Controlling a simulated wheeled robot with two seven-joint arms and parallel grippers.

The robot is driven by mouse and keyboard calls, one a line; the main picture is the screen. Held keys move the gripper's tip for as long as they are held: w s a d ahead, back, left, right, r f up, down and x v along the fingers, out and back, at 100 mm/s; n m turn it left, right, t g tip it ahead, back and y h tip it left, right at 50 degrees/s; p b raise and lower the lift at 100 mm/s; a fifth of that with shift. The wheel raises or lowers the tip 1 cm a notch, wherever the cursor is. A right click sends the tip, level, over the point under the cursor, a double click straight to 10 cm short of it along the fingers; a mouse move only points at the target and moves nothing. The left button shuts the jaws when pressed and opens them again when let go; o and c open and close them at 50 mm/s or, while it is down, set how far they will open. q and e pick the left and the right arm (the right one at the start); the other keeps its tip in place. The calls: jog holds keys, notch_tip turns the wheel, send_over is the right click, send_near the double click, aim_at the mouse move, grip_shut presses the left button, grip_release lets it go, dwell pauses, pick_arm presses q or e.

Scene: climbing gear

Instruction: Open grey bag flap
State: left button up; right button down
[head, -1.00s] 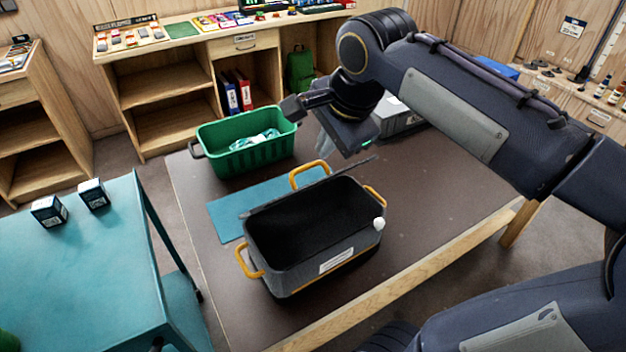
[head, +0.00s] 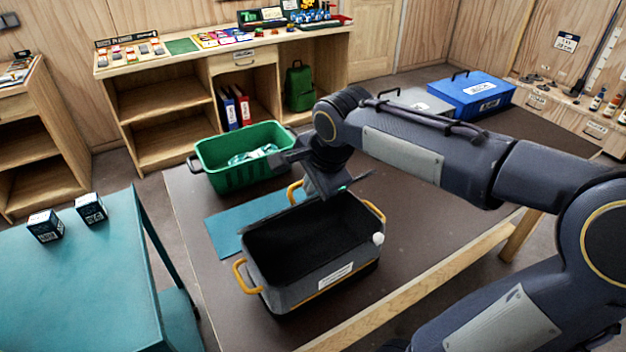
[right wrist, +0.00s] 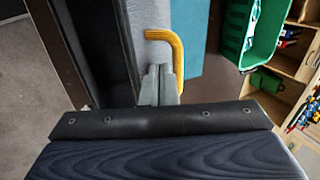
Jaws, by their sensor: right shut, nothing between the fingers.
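The grey bag (head: 306,286) stands on the brown table with its dark inside uncovered at the top. It has yellow handles and a white knob at its right front corner. Its flap (head: 262,221) shows as a thin dark strip along the far rim, seen nearly edge-on and partly hidden by my right gripper. My right gripper (right wrist: 160,86) is shut and empty, beside the yellow far handle (right wrist: 172,48) and over the bag's far side. In the head view its fingers are mostly hidden by the wrist. I cannot tell whether they touch the flap. My left gripper is out of view.
A green crate (head: 222,178) with light contents stands behind the bag, beside a blue mat (head: 226,232). A blue box (head: 472,96) and a grey box stand at the far right. A teal cart (head: 92,285) with two small boxes is at the left. The table's front right is clear.

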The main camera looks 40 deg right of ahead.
jog(key=shift+w+r+p, duration=0.15)
jog(key=shift+r+p, duration=0.15)
jog(key=shift+p, duration=0.2)
jog(key=shift+w+r+g+p, duration=0.15)
jog(key=shift+w+g+p, duration=0.25)
jog(key=shift+p, duration=0.3)
jog(key=w+r+g+p, duration=0.1)
jog(key=w+p, duration=0.1)
jog(key=p, duration=0.2)
jog(key=shift+w+d+r+g+p, duration=0.1)
jog(key=shift+w+r+g+p, duration=0.1)
jog(key=shift+g+p, duration=0.2)
jog(key=w+p, duration=0.2)
jog(key=w, duration=0.5)
jog(key=shift+d+f+p, duration=0.2)
jog(key=shift+f+p, duration=0.05)
jog(key=shift+p, duration=0.05)
